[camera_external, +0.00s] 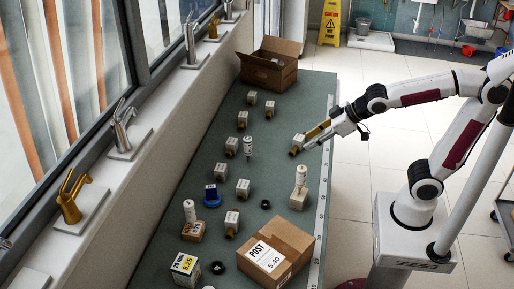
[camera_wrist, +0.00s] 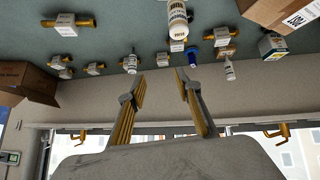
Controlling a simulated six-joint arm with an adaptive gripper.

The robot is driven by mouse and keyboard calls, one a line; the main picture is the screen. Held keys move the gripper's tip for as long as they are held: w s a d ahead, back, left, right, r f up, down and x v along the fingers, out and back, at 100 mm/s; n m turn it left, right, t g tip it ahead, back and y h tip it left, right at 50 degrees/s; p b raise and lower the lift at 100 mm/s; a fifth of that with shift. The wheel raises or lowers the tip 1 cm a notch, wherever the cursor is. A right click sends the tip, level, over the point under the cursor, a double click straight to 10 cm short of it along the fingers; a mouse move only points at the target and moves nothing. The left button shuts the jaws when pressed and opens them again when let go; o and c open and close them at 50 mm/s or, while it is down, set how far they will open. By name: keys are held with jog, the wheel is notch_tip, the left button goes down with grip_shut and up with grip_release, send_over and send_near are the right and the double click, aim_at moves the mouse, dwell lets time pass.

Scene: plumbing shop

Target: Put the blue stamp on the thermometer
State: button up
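A small blue item (camera_external: 211,193), which looks like the blue stamp, stands on the green bench with a blue round part at its foot. It also shows in the wrist view (camera_wrist: 193,60). I cannot tell for sure which thing is the thermometer; slim white bottle-like pieces stand on the bench, one upright on a pale block (camera_external: 298,200). My gripper (camera_external: 313,138) is at the bench's right edge, close to a white-bodied brass fitting (camera_external: 298,141). In the wrist view my gripper (camera_wrist: 160,80) has its two fingers apart with nothing between them.
Several brass fittings with white bodies lie scattered over the bench (camera_external: 175,262). An open carton (camera_external: 268,73) stands at the far end, and a cardboard POST box (camera_external: 290,236) at the near end. A windowsill with taps (camera_external: 128,140) runs along the left.

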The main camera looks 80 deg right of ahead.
jog(key=s+a+f+g, duration=0.1)
jog(key=s, duration=0.8)
jog(key=s+a+f+g+y, duration=0.1)
jog(key=s+a+f, duration=0.1)
jog(key=s, duration=0.7)
jog(key=shift+a+f+g, duration=0.2)
jog(key=shift+f+g, duration=0.05)
jog(key=shift+g, duration=0.15)
jog(key=shift+s, duration=0.1)
